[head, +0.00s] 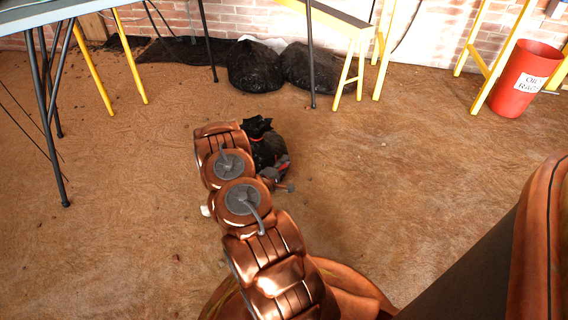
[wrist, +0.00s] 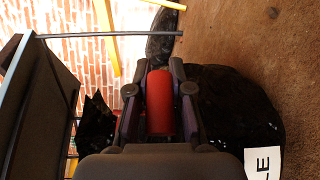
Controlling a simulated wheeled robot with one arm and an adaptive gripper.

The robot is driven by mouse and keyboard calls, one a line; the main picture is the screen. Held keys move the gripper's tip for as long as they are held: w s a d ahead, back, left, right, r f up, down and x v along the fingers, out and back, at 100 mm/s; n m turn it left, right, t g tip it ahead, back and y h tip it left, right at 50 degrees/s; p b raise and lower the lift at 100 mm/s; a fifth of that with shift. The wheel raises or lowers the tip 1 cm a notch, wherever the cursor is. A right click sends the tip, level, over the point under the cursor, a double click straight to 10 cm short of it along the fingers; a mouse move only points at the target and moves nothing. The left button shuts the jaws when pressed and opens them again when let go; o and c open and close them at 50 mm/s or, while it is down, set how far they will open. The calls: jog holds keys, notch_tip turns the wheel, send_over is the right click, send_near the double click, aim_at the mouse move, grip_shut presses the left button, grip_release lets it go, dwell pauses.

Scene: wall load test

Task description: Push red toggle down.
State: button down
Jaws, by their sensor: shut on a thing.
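In the wrist view, a smooth red cylinder-shaped piece (wrist: 160,103) sits between the two dark fingers of my gripper (wrist: 160,70). The fingers are shut on its two sides. Only this red part shows, and I cannot tell for certain that it is the toggle. In the head view, my gripper (head: 266,150) is at the far end of my copper arm, low over the floor, with small red parts beside it. The arm hides much of that spot, and no toggle can be clearly made out there.
A shiny black object (wrist: 235,95) lies behind the gripper in the wrist view, near a white label (wrist: 263,163). Black bags (head: 255,68) lie by the brick wall. A red bin (head: 522,80) stands at the right. The brown floor (head: 400,170) right of my arm is clear.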

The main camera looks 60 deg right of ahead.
jog(key=shift+f, duration=0.1)
notch_tip(320, 180, down, 6)
jog(key=p, duration=0.3)
jog(key=shift+p, duration=0.35)
jog(key=shift+w+f, duration=0.1)
jog(key=c, duration=1)
grip_release()
jog(key=shift+a, duration=0.1)
jog(key=a, duration=0.7)
jog(key=a+r, duration=0.1)
jog(key=a, duration=0.3)
jog(key=shift+s+a, duration=0.3)
jog(key=shift+a, duration=0.05)
